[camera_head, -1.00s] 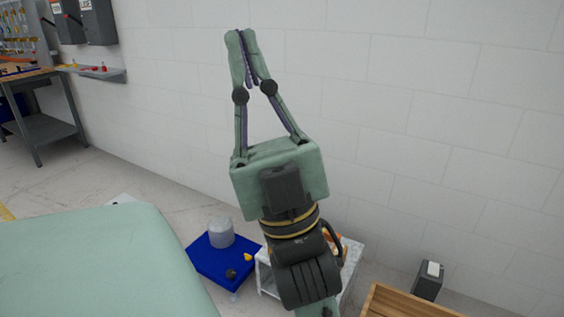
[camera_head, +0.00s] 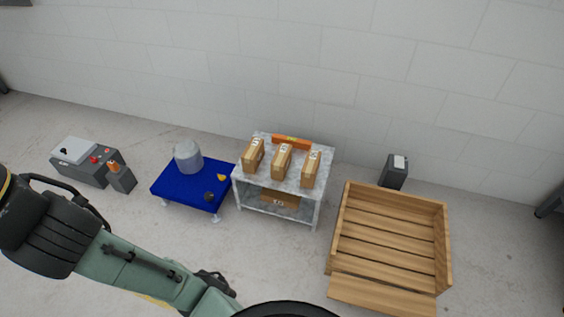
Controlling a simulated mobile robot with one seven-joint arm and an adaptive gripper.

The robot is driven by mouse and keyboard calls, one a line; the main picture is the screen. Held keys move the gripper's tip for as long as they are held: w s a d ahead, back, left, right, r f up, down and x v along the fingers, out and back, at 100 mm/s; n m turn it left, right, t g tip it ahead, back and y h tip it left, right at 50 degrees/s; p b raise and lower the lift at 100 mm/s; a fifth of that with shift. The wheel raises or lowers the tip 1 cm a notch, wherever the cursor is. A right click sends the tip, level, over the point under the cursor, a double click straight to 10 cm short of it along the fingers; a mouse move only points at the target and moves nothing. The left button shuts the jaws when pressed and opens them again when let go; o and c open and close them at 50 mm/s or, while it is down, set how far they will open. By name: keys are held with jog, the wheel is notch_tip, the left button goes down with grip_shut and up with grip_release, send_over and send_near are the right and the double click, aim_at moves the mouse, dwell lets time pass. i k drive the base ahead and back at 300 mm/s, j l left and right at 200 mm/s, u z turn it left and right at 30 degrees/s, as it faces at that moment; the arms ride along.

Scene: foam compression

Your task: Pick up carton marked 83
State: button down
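Three upright brown cartons stand in a row on a small grey table (camera_head: 269,185): a left carton (camera_head: 253,156), a middle carton (camera_head: 281,162) and a right carton (camera_head: 311,169). Each has a pale label on top, but the numbers are too small to read. Another carton (camera_head: 281,200) with a label lies on the table's lower shelf. I cannot tell which one is marked 83. My gripper is out of view; only my arm shows at the lower left, well apart from the cartons.
An orange object (camera_head: 291,141) lies behind the cartons. A blue platform (camera_head: 181,196) with a grey cylinder (camera_head: 188,157) stands left of the table. A wooden crate (camera_head: 441,283) stands at the right, near a dark grey box (camera_head: 393,173). A control box (camera_head: 80,170) sits far left.

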aim_at(280, 164)
jog(key=i+l+u, duration=0.6)
jog(key=i, duration=0.2)
